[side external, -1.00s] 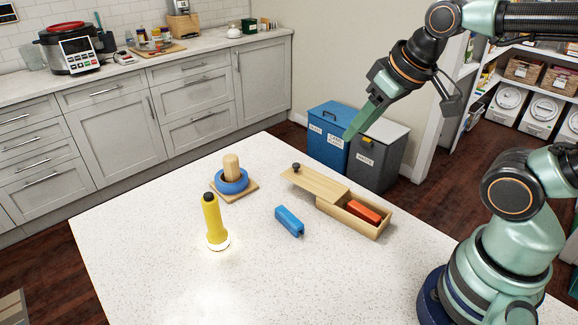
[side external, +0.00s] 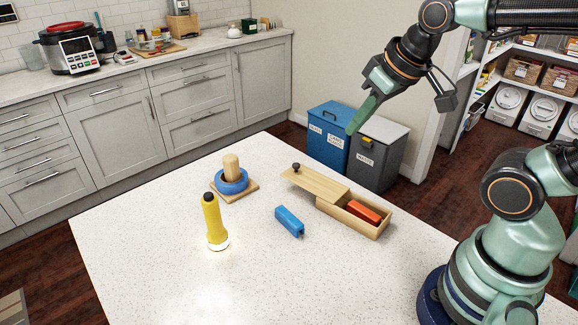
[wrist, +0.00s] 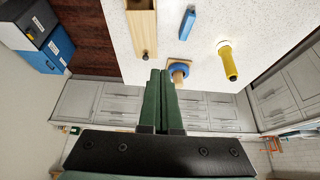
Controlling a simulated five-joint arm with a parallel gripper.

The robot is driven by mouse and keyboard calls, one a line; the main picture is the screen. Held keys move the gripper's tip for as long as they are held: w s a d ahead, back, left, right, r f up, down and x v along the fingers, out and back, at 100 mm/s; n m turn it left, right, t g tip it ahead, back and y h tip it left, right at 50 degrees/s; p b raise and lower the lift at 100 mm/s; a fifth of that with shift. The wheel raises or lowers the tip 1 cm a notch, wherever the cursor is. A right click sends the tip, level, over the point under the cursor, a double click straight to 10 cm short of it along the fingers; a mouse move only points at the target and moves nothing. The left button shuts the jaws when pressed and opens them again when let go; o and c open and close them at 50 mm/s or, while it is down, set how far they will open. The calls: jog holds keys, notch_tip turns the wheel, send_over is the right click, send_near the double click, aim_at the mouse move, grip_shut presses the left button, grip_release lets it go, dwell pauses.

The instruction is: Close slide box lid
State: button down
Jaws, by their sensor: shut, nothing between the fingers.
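The wooden slide box (side external: 357,222) stands on the white table at the right, with an orange-red block (side external: 364,211) lying inside its open end. Its wooden lid (side external: 320,185) is slid partly out toward the back left and has a dark knob (side external: 296,167) at its far end. The lid also shows at the top of the wrist view (wrist: 143,28). My gripper (side external: 353,130) is shut and empty, in the air above and behind the box, touching nothing. In the wrist view my gripper's green fingers (wrist: 160,82) lie together.
A blue block (side external: 289,221) lies left of the box. A lit yellow flashlight (side external: 213,222) stands farther left. A blue ring (side external: 231,183) sits around a wooden peg on a square base. Bins (side external: 328,135) stand beyond the table's back edge. The front of the table is clear.

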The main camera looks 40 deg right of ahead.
jog(key=w+d+f+g, duration=0.15)
jog(key=w+f, duration=0.25)
jog(key=w, duration=0.6)
jog(key=w+d+f, duration=0.3)
jog(key=w+f, duration=0.1)
jog(key=w, duration=0.7)
jog(key=shift+m, duration=0.3)
jog(key=shift+s+a+f, duration=0.1)
jog(key=shift+a+f, duration=0.05)
jog(key=shift+f, duration=5.2)
send_over(326, 185)
jog(key=s, duration=0.2)
jog(key=shift+a+h, duration=0.15)
jog(key=shift+h, duration=0.15)
jog(key=shift+w, duration=0.1)
